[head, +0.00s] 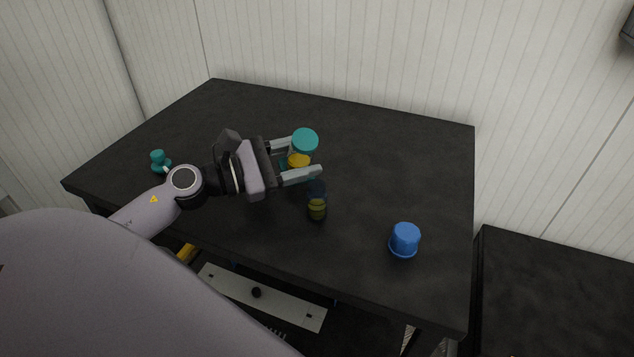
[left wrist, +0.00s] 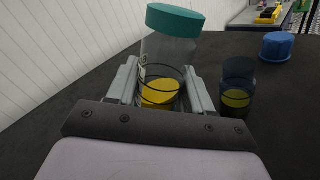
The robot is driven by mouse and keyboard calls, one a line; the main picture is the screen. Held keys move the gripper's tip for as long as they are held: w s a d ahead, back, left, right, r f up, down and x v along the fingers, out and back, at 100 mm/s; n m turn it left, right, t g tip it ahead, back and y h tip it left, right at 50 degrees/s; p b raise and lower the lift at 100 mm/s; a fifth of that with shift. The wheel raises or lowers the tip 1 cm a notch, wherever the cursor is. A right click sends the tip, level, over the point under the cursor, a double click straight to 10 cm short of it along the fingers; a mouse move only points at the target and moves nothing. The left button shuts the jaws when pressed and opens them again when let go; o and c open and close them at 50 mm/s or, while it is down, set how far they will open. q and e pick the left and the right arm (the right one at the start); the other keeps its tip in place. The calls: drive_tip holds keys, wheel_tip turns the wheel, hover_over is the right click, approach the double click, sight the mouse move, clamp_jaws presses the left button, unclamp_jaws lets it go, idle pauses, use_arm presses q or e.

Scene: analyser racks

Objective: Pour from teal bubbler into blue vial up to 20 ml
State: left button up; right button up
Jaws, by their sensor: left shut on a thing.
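The teal bubbler (head: 304,144) is a clear vessel with a teal top and yellow liquid low inside. It also shows in the left wrist view (left wrist: 172,50), roughly upright, its yellow liquid between the fingers. My left gripper (head: 306,158) is shut on it, one finger on each side. The blue vial (head: 317,188) is dark, see-through blue and stands upright on the table, just in front of the gripper's near finger. It also shows in the left wrist view (left wrist: 238,72), right of the bubbler, with olive-yellow liquid low inside. My right gripper is out of view.
A blue capped or domed piece (head: 405,236) stands on the dark table (head: 390,150) at the front right. A small teal piece (head: 158,160) stands at the left, near my forearm. The back and right of the table are clear. A pale wall rises behind.

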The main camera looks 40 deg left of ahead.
use_arm(q)
drive_tip(key=shift+w+a+n, duration=0.25)
drive_tip(key=shift+a+n, duration=0.15)
drive_tip(key=shift+n, duration=0.6)
drive_tip(key=shift+w+a+f+n, duration=0.15)
drive_tip(key=shift+a+n, duration=0.1)
drive_tip(key=shift+n, duration=0.6)
drive_tip(key=shift+w+a+f+n, duration=0.1)
drive_tip(key=shift+a+n, duration=0.1)
drive_tip(key=shift+n, duration=0.65)
